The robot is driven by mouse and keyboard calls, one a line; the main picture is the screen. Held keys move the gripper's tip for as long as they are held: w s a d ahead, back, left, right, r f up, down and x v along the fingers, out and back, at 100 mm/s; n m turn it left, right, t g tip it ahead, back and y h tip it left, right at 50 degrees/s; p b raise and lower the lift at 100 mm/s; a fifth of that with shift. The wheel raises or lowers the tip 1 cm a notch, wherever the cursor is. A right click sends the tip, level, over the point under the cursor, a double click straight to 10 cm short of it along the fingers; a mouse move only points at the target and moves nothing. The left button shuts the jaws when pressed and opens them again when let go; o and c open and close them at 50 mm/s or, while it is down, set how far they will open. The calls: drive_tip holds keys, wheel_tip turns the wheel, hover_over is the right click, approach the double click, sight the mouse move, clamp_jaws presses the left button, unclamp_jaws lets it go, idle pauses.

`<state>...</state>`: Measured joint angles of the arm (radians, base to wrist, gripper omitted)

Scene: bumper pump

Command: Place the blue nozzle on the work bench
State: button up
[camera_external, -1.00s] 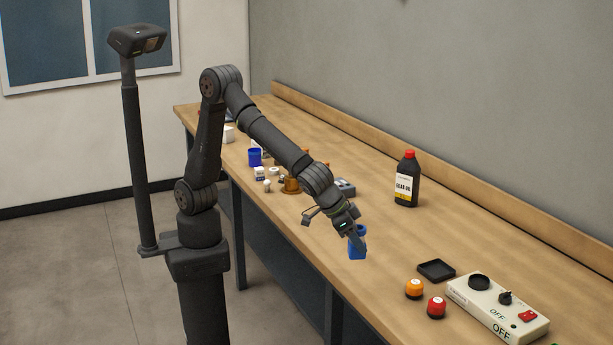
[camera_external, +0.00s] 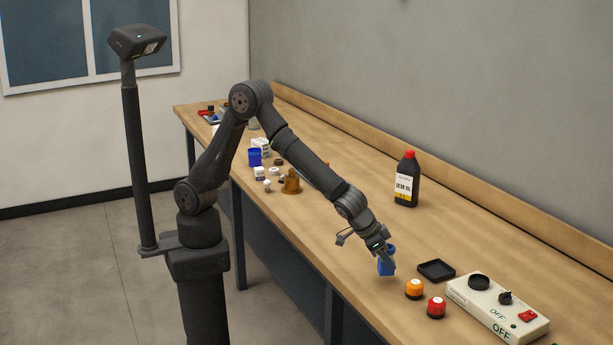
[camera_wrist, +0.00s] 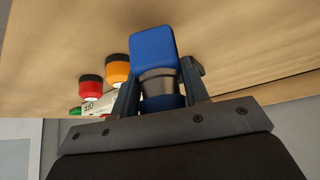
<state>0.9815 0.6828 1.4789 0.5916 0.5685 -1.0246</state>
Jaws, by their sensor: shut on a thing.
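The blue nozzle (camera_external: 387,262) is in my gripper (camera_external: 384,256), over the front part of the work bench (camera_external: 455,240). In the wrist view, the nozzle (camera_wrist: 153,50) shows a blue block-like end and a grey band, with blue again below. The two fingers of my gripper (camera_wrist: 160,88) stand on either side of it, shut on it. Whether its lower end touches the bench top or hangs just above it I cannot tell.
An orange button (camera_external: 414,288), a red button (camera_external: 436,306), a black tray (camera_external: 436,270) and a control box (camera_external: 498,307) lie to the right. A gear oil bottle (camera_external: 407,180) stands behind. Several small parts and a blue cup (camera_external: 254,157) are farther left. Bench between is clear.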

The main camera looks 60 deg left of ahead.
drive_tip(key=shift+f, duration=1.45)
drive_tip(key=shift+f, duration=0.1)
drive_tip(key=o, duration=1.1)
drive_tip(key=shift+s+r, duration=0.15)
drive_tip(key=shift+r, duration=0.15)
drive_tip(key=v, duration=1.1)
drive_tip(key=shift+s+r, duration=0.15)
drive_tip(key=shift+r, duration=0.05)
